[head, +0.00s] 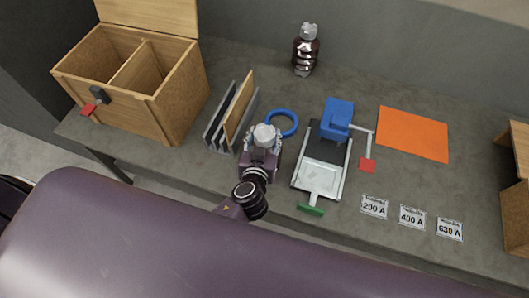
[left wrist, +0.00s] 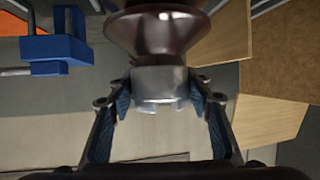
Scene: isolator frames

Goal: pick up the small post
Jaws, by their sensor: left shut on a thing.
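My left gripper (head: 263,136) is over the middle of the bench, between the slotted rack and the blue-headed device. In the left wrist view its two fingers (left wrist: 160,97) are shut on the metal end cap of the small post (left wrist: 160,38), which has a brown ribbed body. The far end of the post runs out of the top of that view. In the head view I cannot clearly tell the held post from the gripper. Another brown ribbed post (head: 305,52) with metal ends stands upright at the back of the bench. My right gripper is not in view.
An open wooden box (head: 172,108) stands at the left. Near my gripper are a rack with upright plates (head: 216,128), a blue ring (head: 294,131) and a device with a blue block (head: 337,112). An orange sheet (head: 412,134) and labels (head: 411,217) lie right.

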